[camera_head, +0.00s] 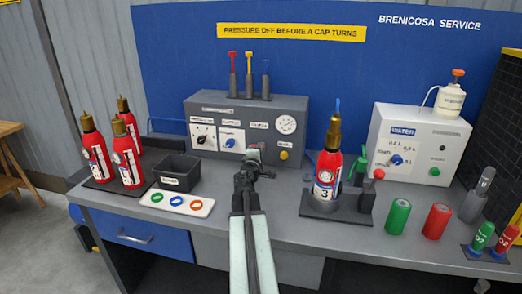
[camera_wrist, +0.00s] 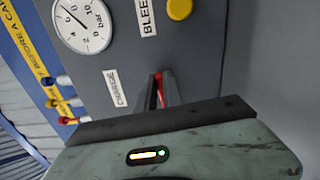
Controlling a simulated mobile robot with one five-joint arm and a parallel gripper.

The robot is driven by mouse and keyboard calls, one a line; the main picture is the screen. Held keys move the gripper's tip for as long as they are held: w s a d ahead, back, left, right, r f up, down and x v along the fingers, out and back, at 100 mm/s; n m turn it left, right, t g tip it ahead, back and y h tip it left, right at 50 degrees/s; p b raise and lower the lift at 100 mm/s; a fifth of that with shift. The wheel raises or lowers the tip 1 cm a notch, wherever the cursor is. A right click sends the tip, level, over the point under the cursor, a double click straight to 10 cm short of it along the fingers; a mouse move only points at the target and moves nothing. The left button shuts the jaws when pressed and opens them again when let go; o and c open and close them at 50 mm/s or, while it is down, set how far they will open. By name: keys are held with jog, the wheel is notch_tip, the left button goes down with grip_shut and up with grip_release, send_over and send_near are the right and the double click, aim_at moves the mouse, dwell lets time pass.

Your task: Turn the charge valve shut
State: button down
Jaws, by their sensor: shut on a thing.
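The charge valve has a red handle (camera_wrist: 159,92) beside the CHARGE label (camera_wrist: 115,87) on the grey console (camera_head: 240,110). In the wrist view my gripper (camera_wrist: 163,88) is shut on this red handle, with only a thin strip of red showing between the fingers. In the head view my gripper (camera_head: 254,155) is at the lower part of the console's front face and covers most of the valve. The handle's exact angle is hard to tell.
A pressure gauge (camera_wrist: 82,24) and a yellow bleed button (camera_wrist: 180,8) sit close to the valve. A red extinguisher (camera_head: 327,172) stands in a holder on the right. A black bin (camera_head: 177,172) and a tray of coloured rings (camera_head: 177,203) lie on the left.

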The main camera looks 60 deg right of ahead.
jog(key=shift+f+m, duration=0.15)
jog(key=shift+m, duration=0.55)
jog(key=c, duration=1.5)
grip_release()
jog(key=shift+a, duration=0.15)
